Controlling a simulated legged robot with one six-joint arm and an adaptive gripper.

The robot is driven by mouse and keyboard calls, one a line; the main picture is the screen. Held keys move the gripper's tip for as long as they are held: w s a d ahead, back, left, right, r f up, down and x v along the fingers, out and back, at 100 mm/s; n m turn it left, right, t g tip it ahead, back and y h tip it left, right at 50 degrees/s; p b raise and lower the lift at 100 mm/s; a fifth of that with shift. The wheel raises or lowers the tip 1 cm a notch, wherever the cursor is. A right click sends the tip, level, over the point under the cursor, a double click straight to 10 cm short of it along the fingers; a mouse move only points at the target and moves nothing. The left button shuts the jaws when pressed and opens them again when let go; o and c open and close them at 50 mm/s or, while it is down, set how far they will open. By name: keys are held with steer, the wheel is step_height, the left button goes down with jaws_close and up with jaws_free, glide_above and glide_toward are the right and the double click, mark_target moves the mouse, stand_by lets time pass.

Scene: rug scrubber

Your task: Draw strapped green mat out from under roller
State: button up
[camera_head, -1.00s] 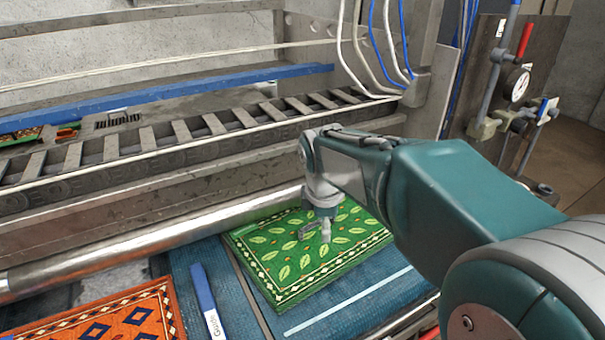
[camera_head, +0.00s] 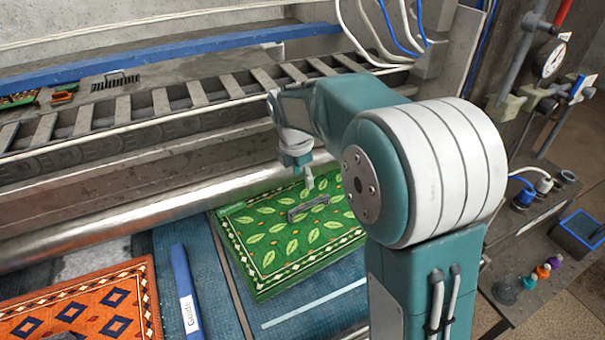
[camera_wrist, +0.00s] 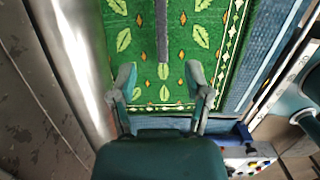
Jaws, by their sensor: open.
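The green mat (camera_head: 270,235), patterned with leaves and a diamond border, lies on blue matting with its far edge at the metal roller (camera_head: 150,205). A grey strap (camera_head: 308,207) lies across its top; in the wrist view the strap (camera_wrist: 162,30) runs lengthwise, in line with the gap between my fingers. My gripper (camera_head: 309,182) hangs over the mat on the roller side of the strap. In the wrist view my gripper (camera_wrist: 162,82) is open and empty, with the strap's near end just beyond the fingertips. I cannot tell the exact height above the mat.
An orange mat (camera_head: 85,305) lies at the left, and a blue bar labelled "Guide" (camera_head: 182,280) lies between the mats. A slatted conveyor (camera_head: 160,105) runs behind the roller. A bench (camera_head: 540,230) with small bottles and a pressure gauge (camera_head: 550,58) stand at the right.

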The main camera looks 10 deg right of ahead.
mark_target(309, 203)
steer(key=f, duration=0.3)
steer(key=d+f, duration=0.1)
steer(key=f, duration=0.6)
steer(key=shift+w+d+f, duration=0.25)
steer(key=shift+d+f, duration=0.1)
steer(key=shift+d, duration=0.05)
jaws_close()
